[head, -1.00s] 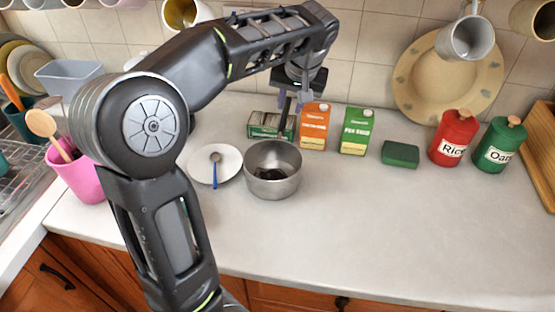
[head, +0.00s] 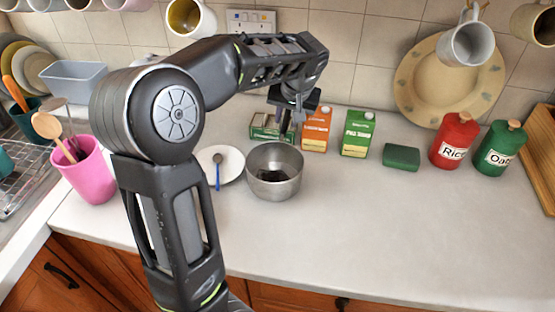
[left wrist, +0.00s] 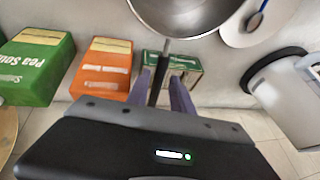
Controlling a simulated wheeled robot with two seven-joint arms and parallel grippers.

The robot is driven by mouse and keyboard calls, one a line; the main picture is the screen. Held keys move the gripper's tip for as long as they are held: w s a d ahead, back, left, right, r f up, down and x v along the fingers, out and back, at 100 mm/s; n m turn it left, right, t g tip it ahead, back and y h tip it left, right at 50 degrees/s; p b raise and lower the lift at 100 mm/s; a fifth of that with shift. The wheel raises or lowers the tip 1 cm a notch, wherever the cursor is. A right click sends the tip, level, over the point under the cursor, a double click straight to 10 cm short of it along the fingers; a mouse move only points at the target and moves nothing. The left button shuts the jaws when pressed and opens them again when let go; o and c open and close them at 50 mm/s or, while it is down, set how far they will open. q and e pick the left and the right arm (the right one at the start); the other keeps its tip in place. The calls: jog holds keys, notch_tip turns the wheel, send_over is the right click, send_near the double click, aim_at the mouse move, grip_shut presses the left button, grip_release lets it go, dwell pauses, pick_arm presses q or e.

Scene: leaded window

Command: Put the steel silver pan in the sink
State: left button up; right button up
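The steel silver pan (head: 274,184) stands upright on the counter, its dark handle pointing to the wall. The pan also shows at the top of the left wrist view (left wrist: 185,12), with its black handle (left wrist: 158,78) running down between my fingers. My left gripper (head: 292,118) is over the handle. In the left wrist view its two purple-grey fingers (left wrist: 166,88) are apart, one on each side of the handle, with gaps visible. My right gripper is in neither view. The sink's basin cannot be made out clearly; a metal wire rack (head: 22,170) shows at the left edge.
A white plate (head: 228,160) with a blue-handled spoon lies left of the pan. Cartons, orange (head: 316,130) and green (head: 357,134), stand close to the handle. A pink utensil cup (head: 86,172) stands at the left. The front right counter is clear.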

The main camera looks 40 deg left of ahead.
pick_arm(q)
jog(key=shift+x, duration=1.1)
jog(key=shift+c, duration=0.5)
grip_shut()
jog(key=shift+r, duration=0.1)
dwell(0.3)
